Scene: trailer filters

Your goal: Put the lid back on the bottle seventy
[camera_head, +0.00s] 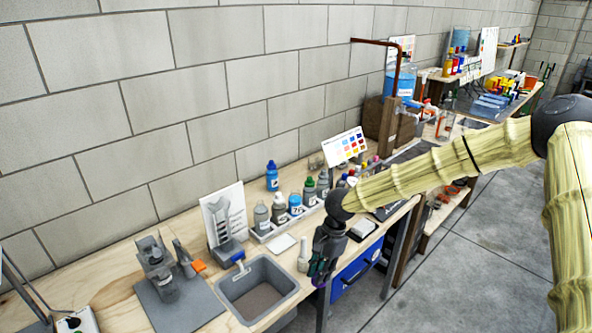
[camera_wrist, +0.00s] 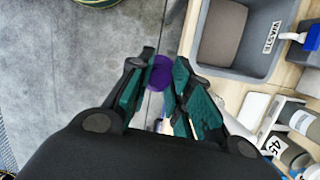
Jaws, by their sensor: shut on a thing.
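My gripper (camera_head: 322,274) hangs at the front edge of the bench, right of the sink. In the wrist view its fingers (camera_wrist: 160,76) are closed on a round purple lid (camera_wrist: 161,72), held over the grey floor. A row of grey bottles stands in a tray at the back of the bench. One has a blue top (camera_head: 295,200) and a number label too small to read surely. Another has a green top (camera_head: 309,183), and the leftmost bottle (camera_head: 261,217) has a pale top. In the wrist view one bottle (camera_wrist: 276,147) is labelled 45. I cannot tell which bottle is seventy.
A grey sink (camera_head: 230,290) marked WASTE in the wrist view is left of my gripper. A slim white bottle (camera_head: 303,256) stands close beside it. A blue bottle (camera_head: 272,176) stands near the wall, and a colour chart (camera_head: 345,147) rises behind the row. A blue drawer (camera_head: 352,278) is below.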

